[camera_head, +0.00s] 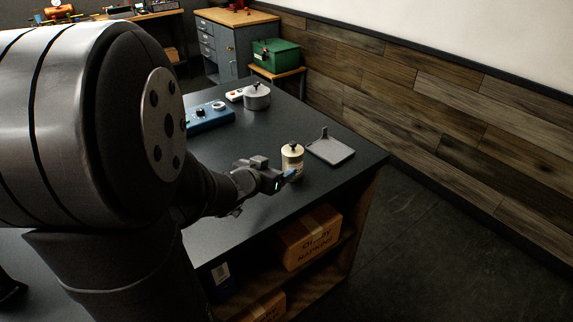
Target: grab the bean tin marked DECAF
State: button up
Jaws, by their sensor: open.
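A cream tin (292,154) with a dark knob on its lid stands upright on the dark tabletop, right of centre. Any marking on it is too small to read, so I cannot tell whether it says DECAF. My gripper (290,175) is at the tin's near side, low against its front in the picture. The jaws are open. I cannot tell whether a finger touches the tin. Part of the tin's lower front is hidden by the gripper.
A grey tray (331,150) with an upright post lies just right of the tin. A grey lidded pot (257,97) and a blue control box (209,117) stand farther back. The table's right edge is near the tray. Cardboard boxes (310,238) sit on the shelf below.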

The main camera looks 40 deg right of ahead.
aim_at(289, 159)
jog(key=x, duration=0.9)
jog(key=shift+r, duration=0.1)
jog(key=shift+w+r+x, duration=0.15)
jog(key=shift+x, duration=1.25)
jog(key=shift+w+r+x, duration=0.1)
jog(key=shift+x, duration=1.35)
jog(key=shift+a, duration=0.1)
jog(key=c, duration=1.2)
